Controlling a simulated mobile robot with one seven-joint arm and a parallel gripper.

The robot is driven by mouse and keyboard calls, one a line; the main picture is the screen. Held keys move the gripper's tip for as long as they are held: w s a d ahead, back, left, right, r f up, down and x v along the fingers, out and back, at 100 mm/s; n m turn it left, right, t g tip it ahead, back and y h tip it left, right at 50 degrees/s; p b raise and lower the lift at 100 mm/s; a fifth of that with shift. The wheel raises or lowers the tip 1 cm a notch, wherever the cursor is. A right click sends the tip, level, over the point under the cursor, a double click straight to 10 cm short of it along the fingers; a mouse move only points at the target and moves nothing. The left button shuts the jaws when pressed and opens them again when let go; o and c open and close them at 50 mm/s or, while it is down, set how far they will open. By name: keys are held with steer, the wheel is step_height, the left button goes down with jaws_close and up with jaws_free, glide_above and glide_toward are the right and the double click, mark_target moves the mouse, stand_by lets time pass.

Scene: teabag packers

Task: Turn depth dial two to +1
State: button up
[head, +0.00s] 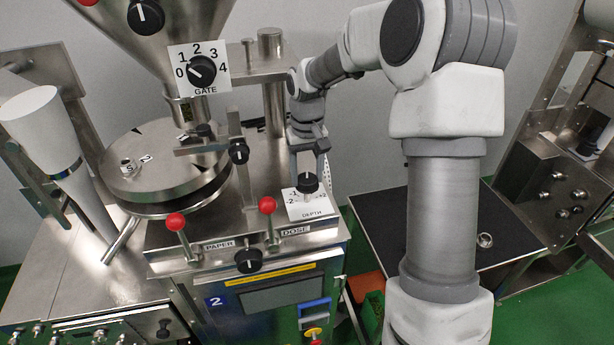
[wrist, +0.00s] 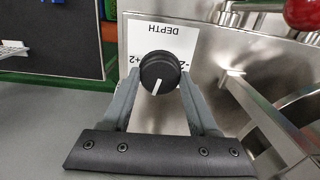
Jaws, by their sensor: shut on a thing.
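The depth dial (head: 307,183) is a round black knob with a white pointer line, on a white plate (head: 309,208) marked DEPTH on the right end of the machine 2 top. My gripper (head: 308,175) reaches down onto it from above. In the wrist view the dial (wrist: 160,73) sits between the two grey fingers of my gripper (wrist: 160,85), one on each side, shut on it. There the plate (wrist: 150,32) reads upside down, and the pointer faces down and slightly left. The fingers hide some scale numbers, so I cannot read the exact setting.
A red-knobbed dose lever (head: 268,206) stands just left of the plate, and a paper lever (head: 176,222) further left. The gate dial (head: 202,69) is above. A black-topped table (head: 390,215) is to the right, with a small metal object (head: 485,240) on it.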

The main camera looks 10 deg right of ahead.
mark_target(307, 178)
steer(key=m+b, duration=0.1)
steer(key=m, duration=0.4)
steer(key=shift+b, duration=0.35)
steer(key=shift+r, duration=0.1)
stand_by(0.3)
steer(key=o, duration=1.4)
steer(key=shift+c, duration=0.2)
step_height(307, 178, up, 17)
steer(key=shift+r, duration=0.2)
